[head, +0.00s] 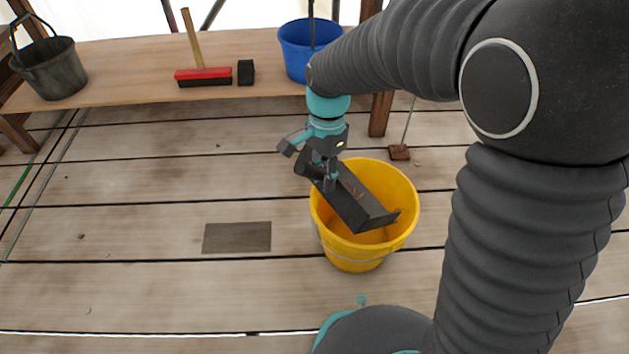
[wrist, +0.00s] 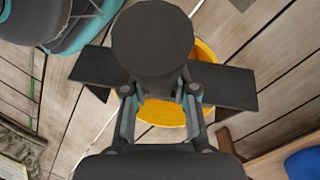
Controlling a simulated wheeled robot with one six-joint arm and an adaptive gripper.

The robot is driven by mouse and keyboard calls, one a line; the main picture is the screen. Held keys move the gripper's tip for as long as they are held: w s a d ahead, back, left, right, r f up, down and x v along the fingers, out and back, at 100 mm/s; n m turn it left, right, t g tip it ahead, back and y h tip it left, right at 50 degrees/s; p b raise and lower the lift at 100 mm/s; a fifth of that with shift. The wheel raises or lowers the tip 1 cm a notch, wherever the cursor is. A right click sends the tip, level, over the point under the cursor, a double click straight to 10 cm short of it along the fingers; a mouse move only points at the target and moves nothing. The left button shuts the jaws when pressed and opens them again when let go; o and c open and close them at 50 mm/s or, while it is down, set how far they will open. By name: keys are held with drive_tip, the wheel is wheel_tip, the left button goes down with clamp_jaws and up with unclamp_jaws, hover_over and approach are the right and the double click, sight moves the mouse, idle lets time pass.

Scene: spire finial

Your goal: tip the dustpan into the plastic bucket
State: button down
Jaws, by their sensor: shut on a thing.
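A dark grey dustpan (head: 359,205) is held over the mouth of a yellow plastic bucket (head: 409,217), slanting down to the right. A few small reddish-brown bits show on the dustpan. My gripper (head: 326,180) is shut on the dustpan's handle above the bucket's left rim. In the wrist view the round dark handle end (wrist: 152,45) fills the middle, between the fingers (wrist: 160,103), and the pan (wrist: 228,88) spreads out behind it. The yellow bucket (wrist: 160,112) shows below the pan.
A wooden bench (head: 140,93) at the back bears a black bucket (head: 53,70), a red brush (head: 203,77), a black block (head: 245,72) and a blue bucket (head: 297,48). A dark flat patch (head: 237,237) lies on the plank floor left of the yellow bucket.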

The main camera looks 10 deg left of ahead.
drive_tip(key=w+d+r+g+y+p, duration=0.3)
drive_tip(key=w+d+g+y+p, duration=0.2)
drive_tip(key=w+d, duration=0.3)
drive_tip(key=shift+w+r+n+p, duration=0.2)
drive_tip(key=shift+r+n+p, duration=0.1)
drive_tip(key=shift+p, duration=0.4)
drive_tip(key=shift+f, duration=0.1)
idle(0.6)
